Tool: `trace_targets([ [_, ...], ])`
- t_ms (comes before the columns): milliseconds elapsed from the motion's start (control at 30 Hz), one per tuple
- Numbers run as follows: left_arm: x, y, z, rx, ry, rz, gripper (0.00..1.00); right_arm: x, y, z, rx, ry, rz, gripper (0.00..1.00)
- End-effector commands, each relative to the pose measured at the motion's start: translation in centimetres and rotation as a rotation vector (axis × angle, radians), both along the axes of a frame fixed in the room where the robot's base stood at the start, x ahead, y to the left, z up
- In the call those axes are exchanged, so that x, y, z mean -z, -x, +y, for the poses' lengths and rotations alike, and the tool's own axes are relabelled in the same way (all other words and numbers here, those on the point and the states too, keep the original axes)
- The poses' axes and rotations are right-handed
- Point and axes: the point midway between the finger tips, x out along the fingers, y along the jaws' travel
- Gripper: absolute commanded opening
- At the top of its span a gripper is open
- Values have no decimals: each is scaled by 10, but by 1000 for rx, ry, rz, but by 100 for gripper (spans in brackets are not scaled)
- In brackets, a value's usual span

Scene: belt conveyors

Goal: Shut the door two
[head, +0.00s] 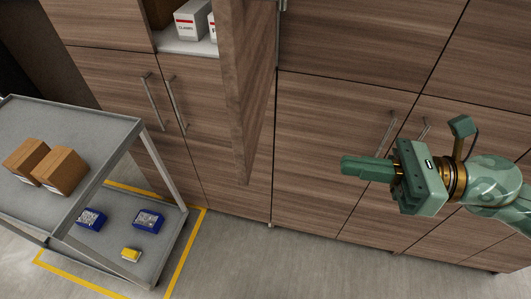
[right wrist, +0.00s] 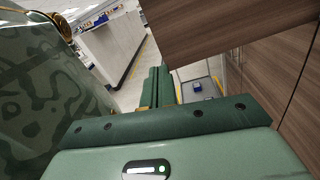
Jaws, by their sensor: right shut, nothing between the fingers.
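An open wooden cabinet door (head: 240,95), hinged on its right side, sticks out toward me at the upper middle of the head view. Its number cannot be read. To its left the open compartment (head: 190,45) shows white boxes inside. My green right gripper (head: 345,165) is shut and empty, to the right of the open door and apart from it, in front of closed cabinet fronts. In the right wrist view its closed fingers (right wrist: 156,84) point forward, and a wooden panel (right wrist: 215,30), apparently the open door, is ahead and to the right. My left gripper is not in view.
A grey two-tier cart (head: 140,125) stands at the left with brown boxes (head: 60,171) on top and blue boxes (head: 149,219) and a yellow box (head: 131,254) below. Yellow floor tape (head: 187,250) surrounds it. Bar handles (head: 178,105) protrude from closed doors. Floor at the front middle is clear.

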Motion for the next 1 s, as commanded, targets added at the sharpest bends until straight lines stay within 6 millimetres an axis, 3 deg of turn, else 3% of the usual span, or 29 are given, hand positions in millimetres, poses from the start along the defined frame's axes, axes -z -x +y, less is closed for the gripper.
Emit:
trace_targets([
  [100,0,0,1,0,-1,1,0,2,6,1,-37,27,-120,0],
  [267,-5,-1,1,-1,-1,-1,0,0,4,9,-35,30,-160,0],
  [800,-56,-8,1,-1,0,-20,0,-4,-14,112,-34,28,-156,0],
  [1000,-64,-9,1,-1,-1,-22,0,0,-17,134,-33,29,-153,0],
])
